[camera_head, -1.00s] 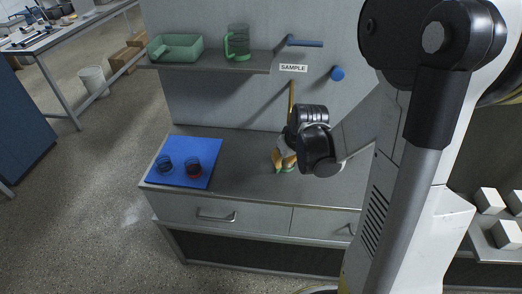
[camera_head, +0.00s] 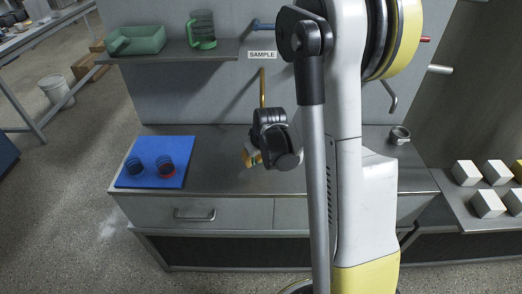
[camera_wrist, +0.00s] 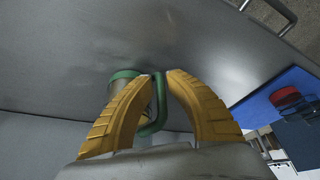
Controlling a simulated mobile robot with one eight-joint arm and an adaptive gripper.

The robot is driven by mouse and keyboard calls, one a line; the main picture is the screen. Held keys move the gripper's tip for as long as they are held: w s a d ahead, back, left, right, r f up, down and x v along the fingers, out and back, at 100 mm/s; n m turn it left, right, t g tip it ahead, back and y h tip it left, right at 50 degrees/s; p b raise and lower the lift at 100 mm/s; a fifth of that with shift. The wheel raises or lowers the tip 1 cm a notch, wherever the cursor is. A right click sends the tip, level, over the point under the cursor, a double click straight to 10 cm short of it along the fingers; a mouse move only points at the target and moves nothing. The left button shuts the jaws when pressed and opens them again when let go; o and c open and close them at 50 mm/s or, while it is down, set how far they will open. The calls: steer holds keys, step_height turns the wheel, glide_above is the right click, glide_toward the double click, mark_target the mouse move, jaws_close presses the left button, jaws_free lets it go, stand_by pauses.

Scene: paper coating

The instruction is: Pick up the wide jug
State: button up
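A jug (camera_wrist: 122,90) with a green rim and a green handle (camera_wrist: 158,105) is in front of my gripper in the wrist view. Its handle lies between the two yellow fingers of my gripper (camera_wrist: 158,78). The fingertips are close to the handle, but whether they press on it I cannot tell. In the head view my gripper (camera_head: 254,156) is low over the worktop, and my wrist hides most of the jug. Another jug, clear with a green handle (camera_head: 203,30), stands on the shelf.
A green tray (camera_head: 137,41) is on the shelf (camera_head: 170,52). A blue mat (camera_head: 128,180) with two dark round items lies left on the worktop (camera_head: 215,150). A metal cup (camera_head: 400,135) stands at the right. Several white blocks (camera_head: 488,204) are on a side table.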

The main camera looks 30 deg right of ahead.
jaws_close()
steer(key=shift+r, duration=0.1)
